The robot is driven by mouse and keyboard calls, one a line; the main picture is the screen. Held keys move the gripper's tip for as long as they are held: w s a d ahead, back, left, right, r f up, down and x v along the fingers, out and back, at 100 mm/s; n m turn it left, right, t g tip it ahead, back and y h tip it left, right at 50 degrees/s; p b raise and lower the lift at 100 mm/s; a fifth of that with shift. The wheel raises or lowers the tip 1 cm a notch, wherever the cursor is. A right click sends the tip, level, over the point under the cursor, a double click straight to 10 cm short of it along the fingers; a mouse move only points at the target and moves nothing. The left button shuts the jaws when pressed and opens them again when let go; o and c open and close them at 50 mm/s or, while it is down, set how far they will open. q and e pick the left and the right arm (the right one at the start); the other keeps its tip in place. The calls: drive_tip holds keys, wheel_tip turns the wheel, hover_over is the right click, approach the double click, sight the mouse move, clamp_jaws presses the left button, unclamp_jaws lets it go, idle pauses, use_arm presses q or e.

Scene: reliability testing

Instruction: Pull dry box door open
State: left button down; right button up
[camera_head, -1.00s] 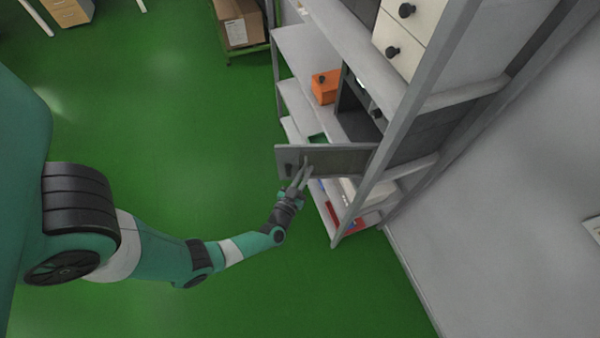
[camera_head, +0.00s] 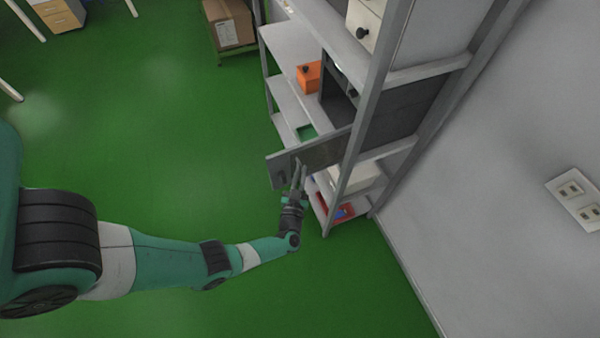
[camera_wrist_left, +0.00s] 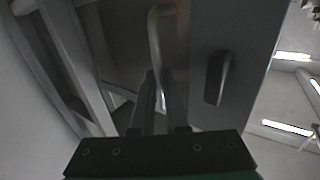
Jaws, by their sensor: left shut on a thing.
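The dry box (camera_head: 408,118) is a dark grey cabinet on the shelving rack. Its door (camera_head: 325,150) stands swung well out to the left, and part of the dark interior (camera_head: 337,104) shows. My left gripper (camera_head: 298,178) is at the door's outer face near its free edge. In the left wrist view the door (camera_wrist_left: 235,30) carries a curved bar handle (camera_wrist_left: 154,45) and a dark latch (camera_wrist_left: 217,78) beside it. The left gripper (camera_wrist_left: 158,102) is shut on the bar handle. My right gripper is not in view.
An orange box (camera_head: 309,78) sits on the grey rack (camera_head: 285,45) left of the dry box. A rack post (camera_head: 372,100) stands close to the door's hinge side. Green floor (camera_head: 170,130) is clear to the left. A cardboard box (camera_head: 228,25) stands at the back.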

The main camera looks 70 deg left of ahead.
use_arm(q)
drive_tip(key=c, duration=0.9)
unclamp_jaws()
drive_tip(key=shift+w, duration=0.15)
drive_tip(key=p+v, duration=0.1)
drive_tip(key=v, duration=1)
drive_tip(key=shift+s+d, duration=0.25)
